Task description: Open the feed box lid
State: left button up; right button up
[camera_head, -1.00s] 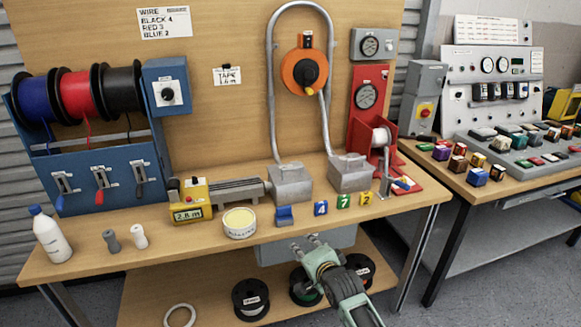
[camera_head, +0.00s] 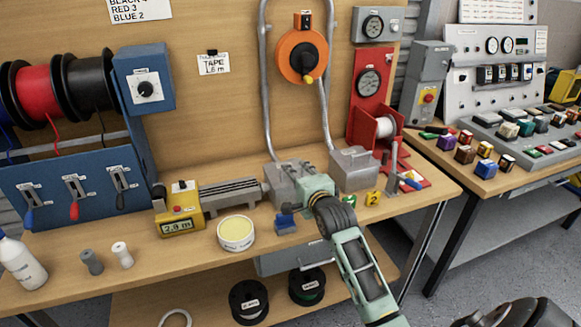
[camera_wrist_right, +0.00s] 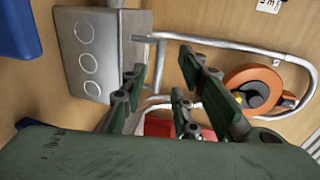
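Two grey metal boxes stand on the bench at the feet of the looped conduit. The left box (camera_head: 281,184) is partly covered by my right gripper; the right box (camera_head: 352,170) stands just beyond it. I cannot tell from any label which is the feed box. My right gripper (camera_head: 310,188) is over the bench, in front of and between the boxes. In the right wrist view its fingers (camera_wrist_right: 163,88) are spread with nothing between them. A grey box with three round marks (camera_wrist_right: 86,56) lies left of the fingers there, apart from them. My left gripper is not in view.
A blue block (camera_head: 285,224), number tiles (camera_head: 372,199) and a round tub (camera_head: 236,233) lie near the bench's front edge. A yellow meter (camera_head: 179,213) stands left of the boxes. A red stand with a white spool (camera_head: 385,128) is at the right.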

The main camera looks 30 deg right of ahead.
jog(key=x, duration=0.4)
jog(key=shift+w+f, duration=0.15)
jog(key=shift+w, duration=0.2)
jog(key=shift+w+d, duration=0.1)
jog(key=shift+w, duration=0.1)
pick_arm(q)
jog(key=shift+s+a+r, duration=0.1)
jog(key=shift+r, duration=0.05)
pick_arm(e)
grip_shut()
